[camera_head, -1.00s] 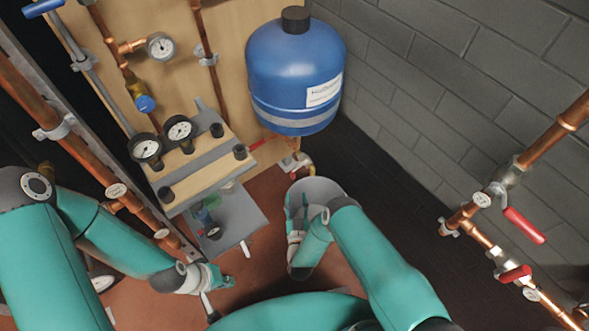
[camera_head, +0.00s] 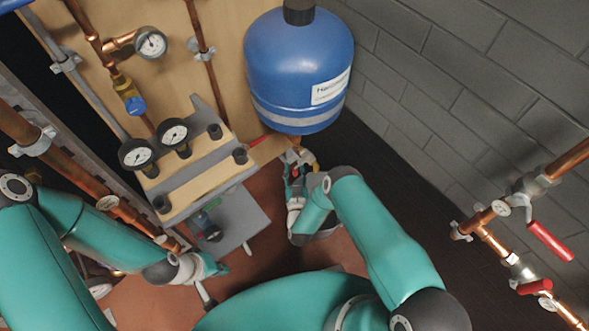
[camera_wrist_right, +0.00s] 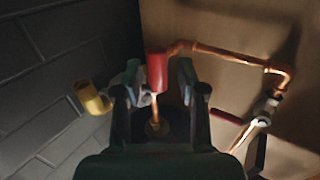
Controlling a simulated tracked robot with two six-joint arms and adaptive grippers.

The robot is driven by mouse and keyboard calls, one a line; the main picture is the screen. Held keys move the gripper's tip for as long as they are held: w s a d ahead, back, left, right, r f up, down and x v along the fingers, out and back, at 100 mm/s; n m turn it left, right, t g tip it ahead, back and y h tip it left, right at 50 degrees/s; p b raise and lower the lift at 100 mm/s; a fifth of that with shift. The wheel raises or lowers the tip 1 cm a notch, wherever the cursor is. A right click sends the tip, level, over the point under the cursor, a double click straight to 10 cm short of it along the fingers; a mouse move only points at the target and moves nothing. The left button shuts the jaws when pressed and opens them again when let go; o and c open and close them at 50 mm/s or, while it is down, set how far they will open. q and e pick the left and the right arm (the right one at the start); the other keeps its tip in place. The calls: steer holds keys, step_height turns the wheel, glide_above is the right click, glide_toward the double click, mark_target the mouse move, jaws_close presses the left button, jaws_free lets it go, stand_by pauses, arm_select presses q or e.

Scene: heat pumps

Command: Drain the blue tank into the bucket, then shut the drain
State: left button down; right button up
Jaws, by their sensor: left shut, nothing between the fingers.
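The blue tank (camera_head: 300,75) hangs on the wooden panel at the upper middle of the head view. Its drain fittings (camera_head: 299,157) are just below it, partly covered by my right gripper (camera_head: 295,172). In the right wrist view a red drain handle (camera_wrist_right: 156,72) lies between the two fingers of my right gripper (camera_wrist_right: 159,80), which look open with a gap on each side. A yellow outlet (camera_wrist_right: 92,98) is to the left. My left gripper (camera_head: 218,268) is shut and empty, low at the left.
A wooden-topped block with gauges (camera_head: 205,172) stands left of the tank, above a grey plate (camera_head: 235,220). Copper pipes with red-handled valves (camera_head: 548,240) run along the right. A grey block wall (camera_head: 440,90) bounds the right side.

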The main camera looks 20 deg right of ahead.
steer(key=shift+d, duration=0.1)
jaws_close()
steer(key=shift+r, duration=0.1)
steer(key=shift+s+r+n+g+p, duration=0.15)
steer(key=shift+n+g+p, duration=0.15)
steer(key=shift+g+p, duration=0.45)
steer(key=n+g, duration=0.2)
steer(key=g, duration=0.2)
steer(key=s+r+n+g+h+p, duration=0.1)
steer(key=g, duration=0.3)
steer(key=s+r+n+g+p, duration=0.1)
steer(key=n+g, duration=0.1)
steer(key=g, duration=0.2)
steer(key=shift+s+d+r+n+h, duration=0.1)
steer(key=shift+d+r+n+h, duration=0.05)
steer(key=shift+d+n+h, duration=0.2)
steer(key=shift+g, duration=0.25)
